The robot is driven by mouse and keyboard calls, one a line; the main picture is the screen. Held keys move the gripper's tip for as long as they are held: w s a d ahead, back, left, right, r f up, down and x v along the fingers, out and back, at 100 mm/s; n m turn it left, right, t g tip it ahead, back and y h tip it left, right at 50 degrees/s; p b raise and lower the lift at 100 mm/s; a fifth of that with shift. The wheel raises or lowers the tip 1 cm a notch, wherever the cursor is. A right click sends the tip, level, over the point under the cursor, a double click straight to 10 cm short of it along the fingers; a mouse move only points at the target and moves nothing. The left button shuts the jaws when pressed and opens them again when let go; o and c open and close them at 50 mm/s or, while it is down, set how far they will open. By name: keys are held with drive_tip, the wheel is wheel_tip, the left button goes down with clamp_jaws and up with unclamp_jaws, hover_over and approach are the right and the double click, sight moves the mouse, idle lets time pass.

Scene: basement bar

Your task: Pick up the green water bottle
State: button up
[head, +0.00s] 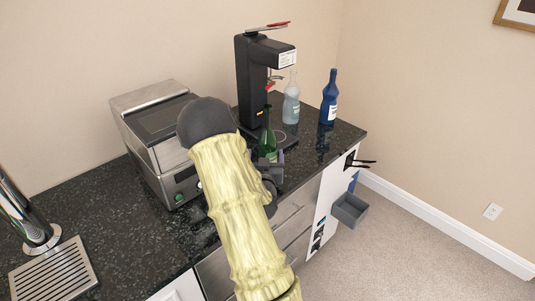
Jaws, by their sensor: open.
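The green water bottle (268,137) stands upright on the black counter, in front of the tall black machine. Its neck and upper body show; its lower part is hidden by my gripper. My gripper (270,158) is just in front of the bottle, low at its near side, and partly hidden behind my arm. It is open. I cannot tell whether the bottle is between the fingers or whether they touch it.
A tall black machine (252,80) stands behind the bottle. A clear bottle (291,103) and a blue bottle (328,101) stand to its right. A steel appliance (152,130) is at left, near a tap with a drip tray (54,274). A grey bin (350,209) hangs off the counter's end.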

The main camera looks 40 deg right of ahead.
sight(268, 119)
drive_tip(key=shift+w+d, duration=0.1)
drive_tip(key=p+x, duration=0.1)
drive_tip(key=x, duration=0.1)
drive_tip(key=p+x, duration=0.1)
drive_tip(key=x, duration=0.1)
drive_tip(key=shift+s+d+r, duration=0.2)
drive_tip(key=shift+d, duration=0.1)
drive_tip(key=shift+w+d, duration=0.3)
drive_tip(key=shift+w, duration=0.1)
drive_tip(key=shift+f, duration=0.1)
drive_tip(key=c, duration=1.7)
drive_tip(key=shift+r+b, duration=0.55)
drive_tip(key=shift+r, duration=4.6)
